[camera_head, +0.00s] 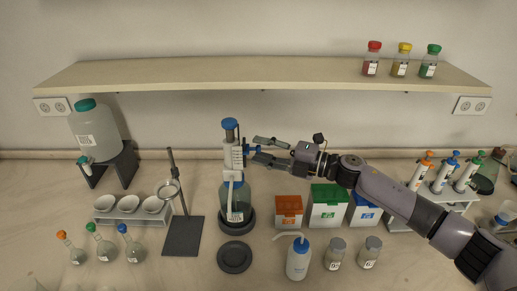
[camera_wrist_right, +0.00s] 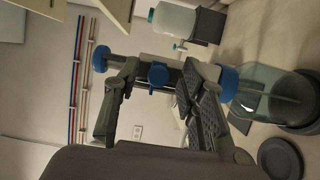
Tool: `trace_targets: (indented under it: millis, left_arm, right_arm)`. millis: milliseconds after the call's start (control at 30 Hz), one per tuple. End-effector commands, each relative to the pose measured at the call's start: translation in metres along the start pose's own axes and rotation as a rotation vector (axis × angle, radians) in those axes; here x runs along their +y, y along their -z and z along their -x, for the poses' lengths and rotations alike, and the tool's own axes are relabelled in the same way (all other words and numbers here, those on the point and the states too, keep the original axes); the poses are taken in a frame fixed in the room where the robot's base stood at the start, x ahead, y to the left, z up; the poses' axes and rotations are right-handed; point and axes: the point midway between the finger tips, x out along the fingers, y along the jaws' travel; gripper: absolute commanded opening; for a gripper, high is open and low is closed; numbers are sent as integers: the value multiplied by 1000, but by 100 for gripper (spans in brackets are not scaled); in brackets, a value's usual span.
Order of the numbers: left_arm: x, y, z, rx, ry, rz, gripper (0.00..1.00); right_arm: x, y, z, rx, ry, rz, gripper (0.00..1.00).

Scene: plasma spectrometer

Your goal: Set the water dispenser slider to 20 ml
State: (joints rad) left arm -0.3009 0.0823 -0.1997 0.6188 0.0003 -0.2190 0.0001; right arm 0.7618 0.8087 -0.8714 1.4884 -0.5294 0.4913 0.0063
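My right gripper (camera_head: 259,150) is open at the slider's height, coming from the right. In the right wrist view the blue slider knob (camera_wrist_right: 158,75) lies between the two spread fingers, with gaps visible beside it. The slider's scale reading is too small to tell. My left gripper is not in view.
A ring stand (camera_head: 183,235) stands left of the dispenser. Orange (camera_head: 288,208), green (camera_head: 327,208) and blue boxes (camera_head: 364,213) sit under my right arm. A wash bottle (camera_head: 298,260) and a dark round base (camera_head: 234,257) are in front. A shelf (camera_head: 250,76) runs above.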

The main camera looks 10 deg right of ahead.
Motion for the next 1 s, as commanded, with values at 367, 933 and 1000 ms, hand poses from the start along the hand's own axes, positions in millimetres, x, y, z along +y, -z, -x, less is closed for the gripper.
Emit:
trace_targets:
  millis: [367, 933, 1000]
  left_arm:
    - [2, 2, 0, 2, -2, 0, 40]
    - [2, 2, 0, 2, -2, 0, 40]
    - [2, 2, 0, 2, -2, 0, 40]
  right_arm:
    - [0, 0, 79, 0, 3, 1, 38]
    - [1, 0, 105, 1, -1, 1, 38]
    - [1, 0, 105, 1, -1, 1, 38]
